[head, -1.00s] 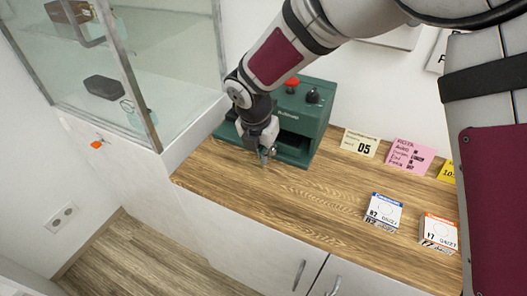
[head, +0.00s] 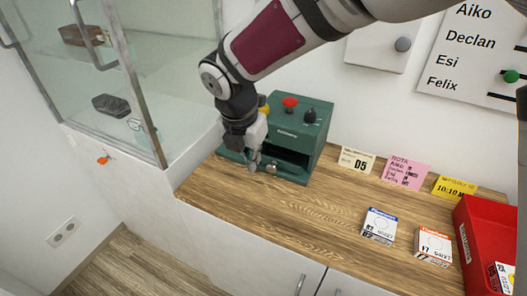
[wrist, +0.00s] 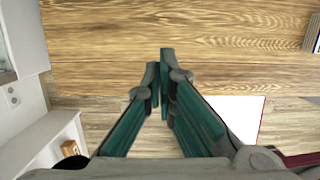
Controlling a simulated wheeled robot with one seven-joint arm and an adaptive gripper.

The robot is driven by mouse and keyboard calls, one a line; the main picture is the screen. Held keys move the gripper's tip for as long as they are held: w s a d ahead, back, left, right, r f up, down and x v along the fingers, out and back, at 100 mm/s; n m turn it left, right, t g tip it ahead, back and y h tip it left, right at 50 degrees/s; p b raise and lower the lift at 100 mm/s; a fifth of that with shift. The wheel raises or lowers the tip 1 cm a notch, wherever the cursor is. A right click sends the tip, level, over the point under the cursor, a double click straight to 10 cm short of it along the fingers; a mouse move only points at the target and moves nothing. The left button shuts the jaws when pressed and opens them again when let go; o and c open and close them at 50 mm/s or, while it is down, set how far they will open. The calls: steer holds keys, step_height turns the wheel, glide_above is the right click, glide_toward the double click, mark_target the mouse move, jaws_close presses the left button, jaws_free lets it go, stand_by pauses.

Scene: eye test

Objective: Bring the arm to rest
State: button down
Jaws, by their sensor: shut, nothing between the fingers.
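My gripper (head: 254,163) hangs at the end of my arm, in front of the left part of a dark green machine (head: 312,145) on the wooden counter. Its fingers point down, and I cannot tell from the head view how far their tips are above the wood. In the wrist view my gripper (wrist: 164,68) shows two green-padded fingers with their tips close together and nothing between them. Below them is wood-grain surface (wrist: 110,75). My arm reaches in from the top right of the head view and hides part of the machine's left side.
A glass cabinet (head: 150,120) stands left of the counter (head: 310,210). Two small boxes (head: 379,225) (head: 433,246) and a red tray (head: 480,245) lie to the right. Notes (head: 355,160) (head: 405,171) (head: 455,187) stand along the wall. The counter's middle front is clear.

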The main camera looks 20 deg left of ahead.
steer(key=s+d+r+m+h+p, duration=0.1)
steer(key=s+d+r+m+p, duration=0.1)
steer(key=d+r+m, duration=0.8)
steer(key=s+d+r+m+p, duration=0.2)
steer(key=d+r+m, duration=0.4)
steer(key=d, duration=0.8)
steer(key=s+d+r+m+p, duration=0.2)
steer(key=s+d+m, duration=0.5)
steer(key=s+m, duration=0.2)
steer(key=s+d+r+m+t+y+p, duration=0.1)
steer(key=s+d+r+m+p, duration=0.1)
steer(key=s+d+m, duration=0.6)
steer(key=shift+s+r+m+p, duration=0.3)
steer(key=shift+s+r+m, duration=0.3)
steer(key=shift+m, duration=0.4)
steer(key=shift+w+d+r, duration=0.1)
